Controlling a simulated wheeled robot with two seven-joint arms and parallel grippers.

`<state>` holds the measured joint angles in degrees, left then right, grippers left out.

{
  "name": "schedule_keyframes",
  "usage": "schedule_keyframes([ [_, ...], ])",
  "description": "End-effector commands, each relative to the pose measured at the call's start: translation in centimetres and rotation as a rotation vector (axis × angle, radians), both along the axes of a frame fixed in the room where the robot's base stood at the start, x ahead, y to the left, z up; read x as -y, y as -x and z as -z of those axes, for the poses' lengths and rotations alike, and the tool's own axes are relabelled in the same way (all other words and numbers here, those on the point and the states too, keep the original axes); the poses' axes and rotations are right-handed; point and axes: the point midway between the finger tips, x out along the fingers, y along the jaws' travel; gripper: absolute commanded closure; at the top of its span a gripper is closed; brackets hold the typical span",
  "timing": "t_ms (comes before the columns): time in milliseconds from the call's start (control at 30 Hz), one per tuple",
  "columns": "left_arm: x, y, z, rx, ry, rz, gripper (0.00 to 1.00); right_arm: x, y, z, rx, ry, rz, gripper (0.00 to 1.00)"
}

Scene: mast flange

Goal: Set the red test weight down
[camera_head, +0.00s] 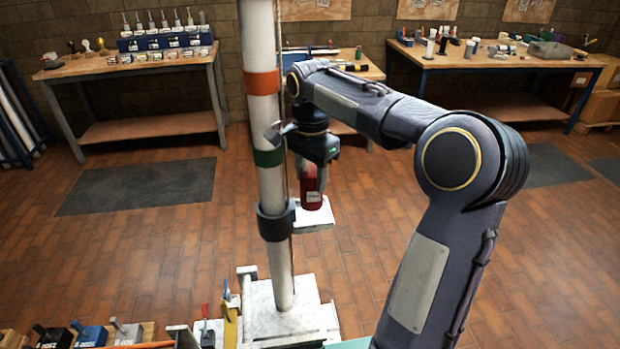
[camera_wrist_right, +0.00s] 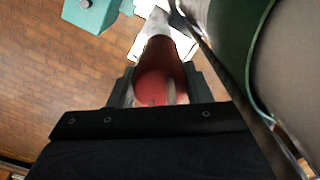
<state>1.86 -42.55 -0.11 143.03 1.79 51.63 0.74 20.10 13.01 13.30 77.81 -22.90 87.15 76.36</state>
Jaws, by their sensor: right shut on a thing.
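The red test weight (camera_head: 311,197) is an upright red cylinder with a pale label, right of the white mast (camera_head: 270,185). My right gripper (camera_head: 315,180) points down and is shut on its upper part. In the right wrist view the weight (camera_wrist_right: 163,78) sits between the two dark fingers (camera_wrist_right: 160,90). A white plate (camera_head: 321,220) on the mast's dark collar (camera_head: 276,223) shows behind and below the weight; I cannot tell whether they touch. Part of the plate shows in the wrist view (camera_wrist_right: 148,44). My left gripper is not in view.
The mast stands close left of my right gripper, with an orange band (camera_head: 262,82) and a green band (camera_head: 268,158). Its white base (camera_head: 290,325) is below. Blue, black and grey blocks (camera_head: 90,335) stand at lower left. Workbenches (camera_head: 125,68) line the back wall; the floor between is open.

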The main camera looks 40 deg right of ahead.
Motion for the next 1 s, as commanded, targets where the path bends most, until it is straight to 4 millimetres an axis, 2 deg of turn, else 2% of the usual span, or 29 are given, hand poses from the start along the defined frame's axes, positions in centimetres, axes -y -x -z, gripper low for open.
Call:
schedule_keyframes([
  [167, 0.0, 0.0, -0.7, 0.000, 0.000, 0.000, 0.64, 0.7, -1.3, -0.2, 0.003, 0.000, 0.000, 1.00],
  [300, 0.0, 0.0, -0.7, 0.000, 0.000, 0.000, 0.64, 0.6, -1.0, 2.1, -0.001, -0.001, -0.001, 1.00],
  [433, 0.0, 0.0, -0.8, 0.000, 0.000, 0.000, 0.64, 0.6, -1.0, 3.2, 0.002, 0.000, -0.001, 1.00],
  [833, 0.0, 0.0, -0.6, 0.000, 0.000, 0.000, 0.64, 0.5, -1.0, 3.8, 0.004, 0.000, -0.001, 1.00],
  [867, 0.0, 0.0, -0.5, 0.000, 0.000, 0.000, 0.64, 0.5, -1.0, 3.9, 0.000, 0.000, -0.001, 0.54],
  [1000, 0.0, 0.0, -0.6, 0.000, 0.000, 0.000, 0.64, 0.5, -1.0, 3.8, 0.001, 0.000, -0.001, 0.36],
])
